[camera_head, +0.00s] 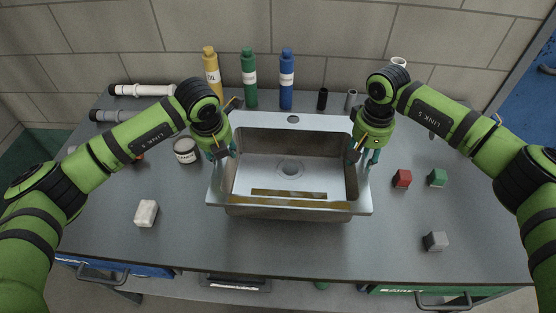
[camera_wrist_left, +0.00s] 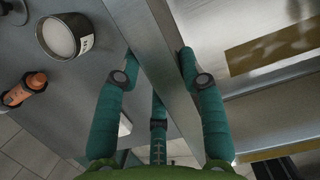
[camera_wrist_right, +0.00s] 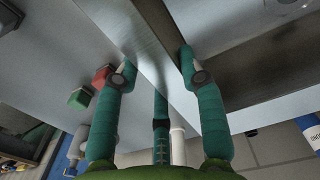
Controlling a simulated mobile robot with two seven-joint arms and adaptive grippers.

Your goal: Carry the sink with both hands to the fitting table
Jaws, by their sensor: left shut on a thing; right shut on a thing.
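The steel sink (camera_head: 290,207) is in the middle of the head view, over the grey table (camera_head: 290,252). Its basin faces up, with a drain at the bottom and a brownish strip along its near side. My left gripper (camera_head: 224,150) is shut on the sink's left rim, which passes between its teal fingers in the left wrist view (camera_wrist_left: 158,60). My right gripper (camera_head: 362,158) is shut on the right rim, which shows between its fingers in the right wrist view (camera_wrist_right: 155,60). Whether the sink's underside touches the table is hard to tell.
Yellow (camera_head: 211,72), green (camera_head: 249,77) and blue (camera_head: 286,78) bottles stand behind the sink. A can (camera_head: 186,150) and a white block (camera_head: 146,213) are at left. Red (camera_head: 401,178), green (camera_head: 437,177) and grey (camera_head: 435,241) blocks lie at right. The table's front middle is clear.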

